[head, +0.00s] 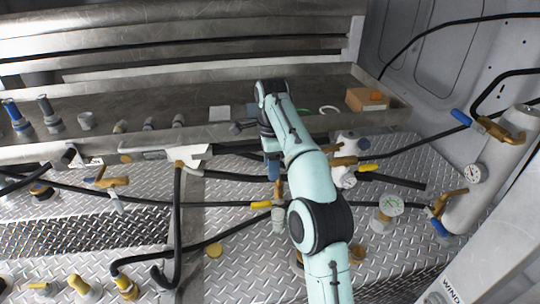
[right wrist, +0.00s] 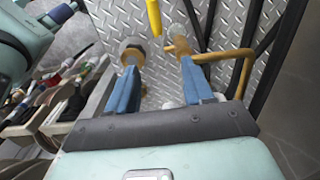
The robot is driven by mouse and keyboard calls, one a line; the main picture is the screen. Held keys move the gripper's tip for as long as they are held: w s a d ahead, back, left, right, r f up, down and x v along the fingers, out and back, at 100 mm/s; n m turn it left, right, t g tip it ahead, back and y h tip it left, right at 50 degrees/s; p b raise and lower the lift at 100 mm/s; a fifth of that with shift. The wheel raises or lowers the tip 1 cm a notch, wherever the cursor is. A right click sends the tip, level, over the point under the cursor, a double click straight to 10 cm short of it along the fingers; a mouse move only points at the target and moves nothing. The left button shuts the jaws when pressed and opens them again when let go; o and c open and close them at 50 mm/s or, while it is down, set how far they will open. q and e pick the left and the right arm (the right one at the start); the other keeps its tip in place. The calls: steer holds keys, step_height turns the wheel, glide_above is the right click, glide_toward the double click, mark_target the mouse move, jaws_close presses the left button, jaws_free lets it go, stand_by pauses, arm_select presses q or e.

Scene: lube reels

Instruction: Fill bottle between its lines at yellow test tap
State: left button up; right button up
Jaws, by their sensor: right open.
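My right gripper (head: 273,172) points down past the shelf's front edge, and its blue fingers show partly below my wrist. In the right wrist view the gripper (right wrist: 158,64) is open, with nothing seen held between its fingers. A yellow lever (right wrist: 153,18) lies just beyond the fingertips; a yellow lever (head: 262,205) also shows in the head view, close below the gripper. A small pale, clear-looking cylinder (head: 279,218) is beside it; I cannot tell whether it is the bottle. No fill lines can be made out. My left gripper is not in view.
Black hoses cross the diamond-plate floor (head: 240,270). A steel shelf (head: 330,85) at the back holds small fittings and a cardboard box (head: 366,99). Brass taps (head: 498,130) and a pressure gauge (head: 472,173) sit at the right. A brass pipe (right wrist: 238,54) is close beside the right finger.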

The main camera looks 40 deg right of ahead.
mark_target(272, 202)
step_height(272, 202, down, 13)
steer(key=shift+s+f+b, duration=0.1)
steer(key=shift+b, duration=0.95)
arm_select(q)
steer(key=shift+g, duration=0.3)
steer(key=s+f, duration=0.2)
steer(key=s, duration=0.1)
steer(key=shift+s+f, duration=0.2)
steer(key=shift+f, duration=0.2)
